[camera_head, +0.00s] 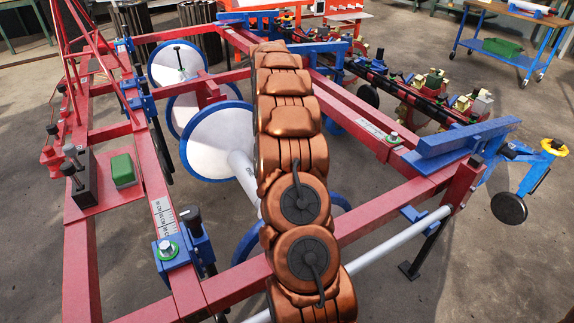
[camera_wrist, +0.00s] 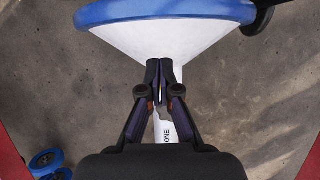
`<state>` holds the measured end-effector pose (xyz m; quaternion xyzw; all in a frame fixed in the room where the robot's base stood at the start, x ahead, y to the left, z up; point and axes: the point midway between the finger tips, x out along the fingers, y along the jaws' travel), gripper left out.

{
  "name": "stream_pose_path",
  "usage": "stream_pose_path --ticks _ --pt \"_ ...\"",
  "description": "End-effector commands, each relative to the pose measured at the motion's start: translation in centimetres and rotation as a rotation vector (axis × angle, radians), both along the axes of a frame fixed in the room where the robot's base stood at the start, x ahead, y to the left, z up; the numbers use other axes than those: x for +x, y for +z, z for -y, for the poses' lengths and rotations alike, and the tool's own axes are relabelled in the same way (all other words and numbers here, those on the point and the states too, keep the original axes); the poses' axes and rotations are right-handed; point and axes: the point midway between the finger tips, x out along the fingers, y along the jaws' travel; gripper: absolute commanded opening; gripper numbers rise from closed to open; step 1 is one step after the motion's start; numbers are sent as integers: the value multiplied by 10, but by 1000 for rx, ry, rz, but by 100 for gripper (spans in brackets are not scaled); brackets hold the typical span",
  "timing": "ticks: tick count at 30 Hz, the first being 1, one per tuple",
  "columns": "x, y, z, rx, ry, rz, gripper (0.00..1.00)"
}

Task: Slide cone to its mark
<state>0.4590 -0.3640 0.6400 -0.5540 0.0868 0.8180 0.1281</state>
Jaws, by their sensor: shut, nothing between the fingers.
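A white cone with a blue rim (camera_head: 212,141) shows left of my arm in the head view, with a white tube (camera_head: 243,172) running from it towards my arm. The wrist view shows a white cone face with a blue rim (camera_wrist: 165,12) across the top. My arm hides the gripper in the head view. Scale strips lie on the left beam (camera_head: 165,213) and right beam (camera_head: 372,128).
Red frame beams (camera_head: 385,208) surround the cone. Blue clamps with green-ringed bolts (camera_head: 166,248) sit near the scale strips. More blue-rimmed discs (camera_head: 172,62) stand behind. A green block (camera_head: 123,170) sits on the left plate. A blue table (camera_head: 500,45) stands at back right.

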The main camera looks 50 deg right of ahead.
Motion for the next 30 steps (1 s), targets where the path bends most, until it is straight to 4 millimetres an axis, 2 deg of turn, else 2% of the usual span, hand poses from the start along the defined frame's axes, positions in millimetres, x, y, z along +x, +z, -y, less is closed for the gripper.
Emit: stream_pose_path --ticks 17,30 --pt "-31 -82 -13 4 2 -5 0" --pt "-64 -77 -22 1 3 -2 0"
